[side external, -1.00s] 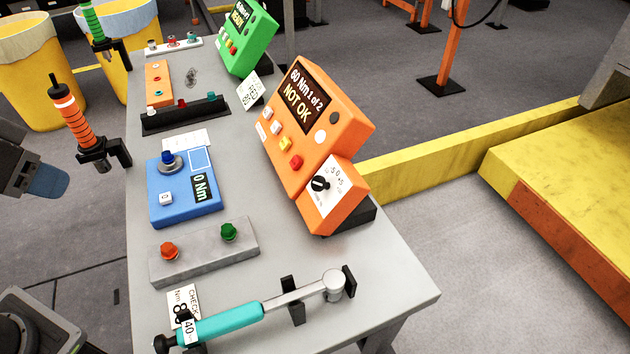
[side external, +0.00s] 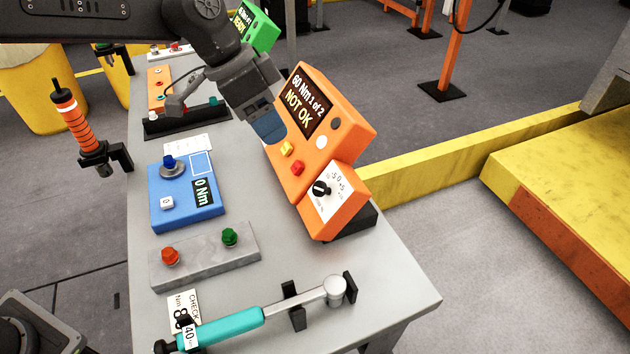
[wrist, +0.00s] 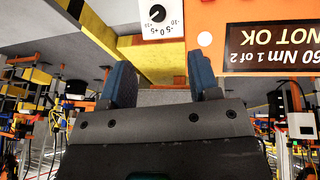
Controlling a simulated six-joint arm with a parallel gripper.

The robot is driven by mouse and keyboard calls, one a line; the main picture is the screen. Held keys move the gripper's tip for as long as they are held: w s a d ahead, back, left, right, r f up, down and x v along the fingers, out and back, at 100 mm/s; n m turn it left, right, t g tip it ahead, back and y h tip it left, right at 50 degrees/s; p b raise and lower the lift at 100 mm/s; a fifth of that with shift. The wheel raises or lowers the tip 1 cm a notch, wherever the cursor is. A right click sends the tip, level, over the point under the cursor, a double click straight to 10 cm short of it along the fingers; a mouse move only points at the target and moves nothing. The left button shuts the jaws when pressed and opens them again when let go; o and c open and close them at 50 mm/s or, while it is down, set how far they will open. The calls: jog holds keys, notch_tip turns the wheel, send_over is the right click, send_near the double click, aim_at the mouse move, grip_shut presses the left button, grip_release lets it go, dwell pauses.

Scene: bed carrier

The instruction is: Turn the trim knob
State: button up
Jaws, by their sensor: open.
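The trim knob (side external: 321,189) is a small black knob on a white scale plate marked around -5, 0 and +5, on the lower part of the orange controller (side external: 345,148). The controller's screen reads "60 Nm 1 of 2 NOT OK". My gripper (side external: 270,128) is in front of the controller's left side, above and left of the knob and apart from it. In the wrist view, the knob (wrist: 157,13) is at the top, beyond my gripper (wrist: 161,80). Its two blue fingers are spread with nothing between them.
A blue torque tester (side external: 185,195) reading 0 Nm and a grey box (side external: 200,257) with red and green buttons lie left of the controller. A teal torque wrench (side external: 235,325) rests at the front. A yellow barrier (side external: 450,158) runs behind the bench.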

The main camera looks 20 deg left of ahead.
aim_at(317, 187)
jog(key=x, duration=1)
jog(key=d+x, duration=0.1)
jog(key=x, duration=0.4)
jog(key=shift+w+r, duration=0.1)
jog(key=shift+w, duration=0.05)
jog(key=shift+c, duration=0.4)
jog(key=c, duration=0.8)
jog(key=shift+c, duration=0.2)
